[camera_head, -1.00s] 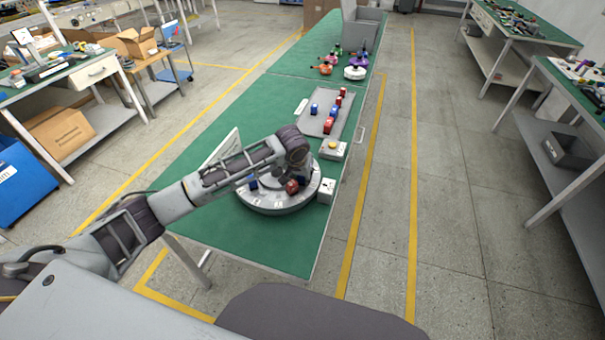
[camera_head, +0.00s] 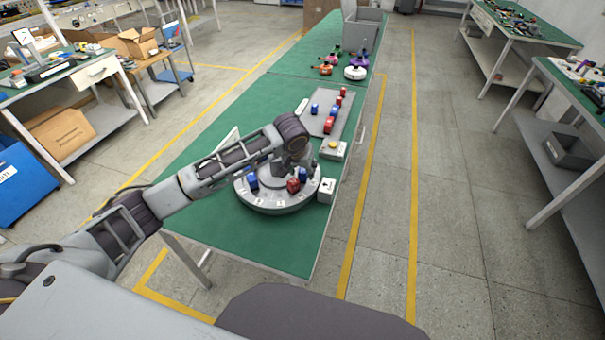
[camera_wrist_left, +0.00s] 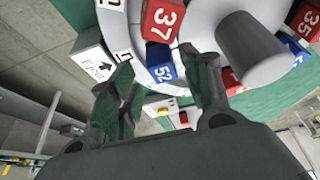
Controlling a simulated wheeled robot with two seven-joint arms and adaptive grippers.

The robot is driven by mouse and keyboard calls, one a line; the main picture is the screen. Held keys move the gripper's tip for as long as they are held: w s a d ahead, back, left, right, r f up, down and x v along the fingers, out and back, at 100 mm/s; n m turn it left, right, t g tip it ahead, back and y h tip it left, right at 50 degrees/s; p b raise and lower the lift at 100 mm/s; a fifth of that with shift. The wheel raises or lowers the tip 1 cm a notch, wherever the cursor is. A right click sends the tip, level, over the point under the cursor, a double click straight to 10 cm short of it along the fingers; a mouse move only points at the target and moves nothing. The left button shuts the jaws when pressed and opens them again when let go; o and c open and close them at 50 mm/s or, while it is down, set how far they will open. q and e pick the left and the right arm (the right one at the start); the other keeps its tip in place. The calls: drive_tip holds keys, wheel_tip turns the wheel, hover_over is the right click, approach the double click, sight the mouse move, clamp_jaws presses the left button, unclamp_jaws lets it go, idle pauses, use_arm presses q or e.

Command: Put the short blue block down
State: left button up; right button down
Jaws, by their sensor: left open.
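A blue block marked 52 (camera_wrist_left: 160,63) sits on the round grey hub (camera_head: 277,208), beside a red block marked 37 (camera_wrist_left: 162,20). In the head view a blue block (camera_head: 303,174) shows behind a red block (camera_head: 293,186) at the hub's right side. Another blue block (camera_head: 252,182) is at the hub's left side. My left gripper (camera_wrist_left: 159,58) is open, its two fingers apart on either side of the 52 block in the picture, with nothing held. In the head view its fingertips are hidden behind the wrist, above the hub. My right gripper is not in view.
A grey tray (camera_head: 312,126) with several red and blue blocks lies farther back on the green table (camera_head: 225,235). A box with a yellow button (camera_head: 333,149) and a small white box (camera_head: 326,190) stand right of the hub. A post (camera_wrist_left: 250,50) rises at the hub's middle.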

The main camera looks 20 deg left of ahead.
use_arm(q)
drive_tip(key=v, duration=0.8)
drive_tip(key=shift+s+a+r, duration=0.1)
drive_tip(key=shift+s+r, duration=0.25)
drive_tip(key=shift+r, duration=0.35)
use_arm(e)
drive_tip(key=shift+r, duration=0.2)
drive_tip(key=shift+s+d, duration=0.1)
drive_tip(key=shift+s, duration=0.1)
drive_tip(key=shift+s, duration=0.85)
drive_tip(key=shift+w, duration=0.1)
